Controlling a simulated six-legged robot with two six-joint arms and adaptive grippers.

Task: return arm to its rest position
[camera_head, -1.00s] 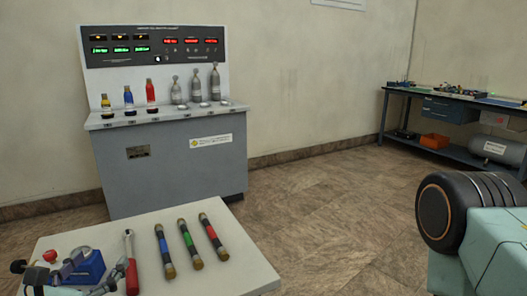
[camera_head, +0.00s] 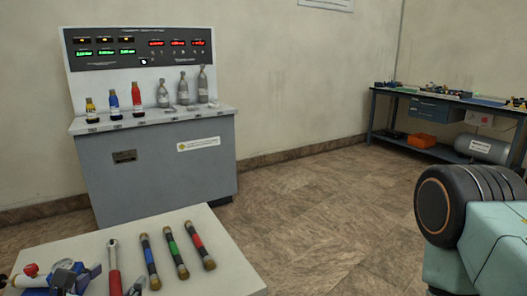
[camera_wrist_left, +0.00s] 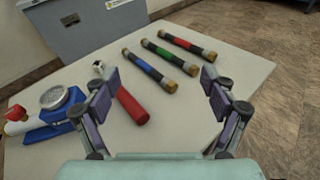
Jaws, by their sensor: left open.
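My left gripper (camera_wrist_left: 157,76) is open and empty in the left wrist view, with its two dark fingers spread above the light table (camera_wrist_left: 205,110). A red-handled tool (camera_wrist_left: 131,105) shows on the table between and beyond the fingers. In the head view only parts of the left gripper (camera_head: 100,284) show at the bottom left edge, near the red-handled tool (camera_head: 114,270). The rest of the left arm is out of the head picture. My right gripper is not in view.
Blue-, green- and red-banded cylinders (camera_head: 150,262) (camera_head: 177,255) (camera_head: 200,245) lie on the table. A blue device with a red knob (camera_wrist_left: 58,110) sits at its left. A grey console (camera_head: 160,165) holds bottles behind. A workbench (camera_head: 440,125) stands at the right. Floor between is clear.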

